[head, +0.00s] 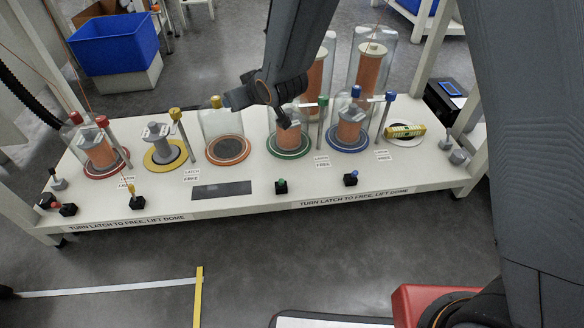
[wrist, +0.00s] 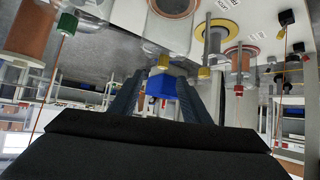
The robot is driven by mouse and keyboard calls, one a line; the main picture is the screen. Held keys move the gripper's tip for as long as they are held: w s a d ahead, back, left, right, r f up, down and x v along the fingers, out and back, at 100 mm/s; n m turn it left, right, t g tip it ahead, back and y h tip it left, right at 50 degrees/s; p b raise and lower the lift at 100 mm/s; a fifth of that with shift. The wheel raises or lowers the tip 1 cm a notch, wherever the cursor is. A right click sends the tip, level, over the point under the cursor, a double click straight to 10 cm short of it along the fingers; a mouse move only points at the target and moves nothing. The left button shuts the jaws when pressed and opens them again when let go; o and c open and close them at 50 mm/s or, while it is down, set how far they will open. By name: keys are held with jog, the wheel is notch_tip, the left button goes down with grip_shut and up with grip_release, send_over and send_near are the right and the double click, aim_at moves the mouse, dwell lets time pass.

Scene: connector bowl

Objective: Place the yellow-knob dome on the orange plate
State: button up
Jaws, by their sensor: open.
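The yellow-knob dome is a clear cover (head: 222,126) standing over the orange plate (head: 228,150). Its base looks to be on the plate, within the orange ring; exact seating is hard to tell. Its yellow knob (head: 215,101) is on top, and a yellow knob also shows between the fingers in the wrist view (wrist: 165,62). My gripper (head: 229,98) is open, just right of the knob at about its height. In the wrist view the two dark fingers of my gripper (wrist: 158,82) are spread apart with nothing clamped.
Left are the yellow plate (head: 180,158) with an uncovered grey spool (head: 157,132) and the red-knob dome. Right are the green plate (head: 290,155) and blue plate (head: 350,147) with covered spools. Posts with coloured knobs stand between. A blue bin (head: 113,42) stands behind.

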jog(key=s+d+r+g+h, duration=0.2)
jog(key=s+d, duration=0.4)
jog(key=s, duration=0.6)
jog(key=s+d+r+m+g+h, duration=0.1)
jog(key=s+d+r+g, duration=0.2)
jog(key=s+d, duration=0.3)
jog(key=s+d+r+g+h, duration=0.2)
jog(key=s+d+r, duration=0.3)
jog(key=s, duration=1.2)
jog(key=shift+s+d+g+h, duration=0.3)
jog(key=shift+d+g, duration=0.4)
jog(key=shift+d, duration=0.15)
jog(key=shift+r+m+p, duration=0.5)
jog(key=shift+r+p, duration=0.2)
jog(key=shift+r, duration=0.1)
jog(key=d+r+m+p, duration=0.2)
jog(key=d+r+p, duration=0.5)
jog(key=p, duration=0.5)
jog(key=d+r+m+h+p, duration=0.1)
jog(key=d+r+p, duration=0.5)
jog(key=r+p, duration=0.6)
jog(key=d+r+m+p, duration=0.3)
jog(key=d+r+p, duration=0.4)
jog(key=r+p, duration=0.3)
jog(key=p, duration=0.4)
jog(key=shift+d+m+h, duration=0.3)
